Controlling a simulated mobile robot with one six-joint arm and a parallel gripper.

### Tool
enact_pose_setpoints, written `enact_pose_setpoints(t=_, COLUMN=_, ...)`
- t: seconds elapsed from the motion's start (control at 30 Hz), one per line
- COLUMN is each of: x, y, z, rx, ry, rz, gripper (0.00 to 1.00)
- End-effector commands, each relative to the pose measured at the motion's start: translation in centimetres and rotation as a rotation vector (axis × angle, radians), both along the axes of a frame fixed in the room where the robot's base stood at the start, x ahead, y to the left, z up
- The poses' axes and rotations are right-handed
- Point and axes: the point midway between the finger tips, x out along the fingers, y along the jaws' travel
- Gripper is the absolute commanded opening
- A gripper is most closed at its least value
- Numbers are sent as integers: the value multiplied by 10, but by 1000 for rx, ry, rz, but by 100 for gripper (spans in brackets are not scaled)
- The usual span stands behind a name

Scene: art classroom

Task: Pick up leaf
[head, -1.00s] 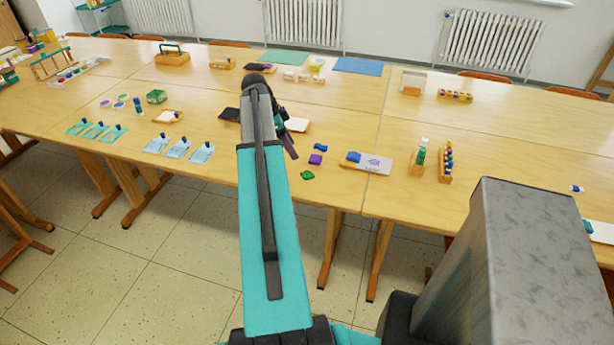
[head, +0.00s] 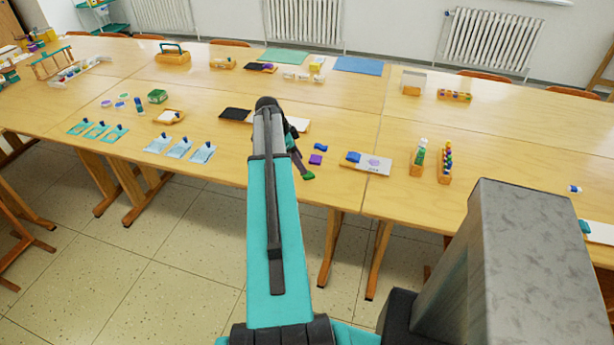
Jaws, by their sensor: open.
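The green leaf (head: 308,176) is a small piece lying near the front edge of the wooden table, just right of my arm in the head view. My gripper (head: 303,170) is lowered over the table with its tip at the leaf's upper left side. It is open. My arm hides most of the gripper, and I cannot tell whether the fingers are around the leaf or touching it.
A purple piece (head: 316,160) and a blue piece (head: 320,147) lie just beyond the leaf. Light blue cards (head: 203,153) lie left. Bare table lies between.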

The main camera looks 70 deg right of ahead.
Motion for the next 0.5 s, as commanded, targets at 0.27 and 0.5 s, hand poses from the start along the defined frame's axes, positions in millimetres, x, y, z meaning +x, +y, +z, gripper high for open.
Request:
enact_pose_setpoints(t=0.27, x=-1, y=0, z=-2, rx=1, ry=0, rz=0, gripper=53)
enact_pose_setpoints(t=0.5, x=-7, y=-2, z=-16, rx=2, ry=1, rz=-1, gripper=53)
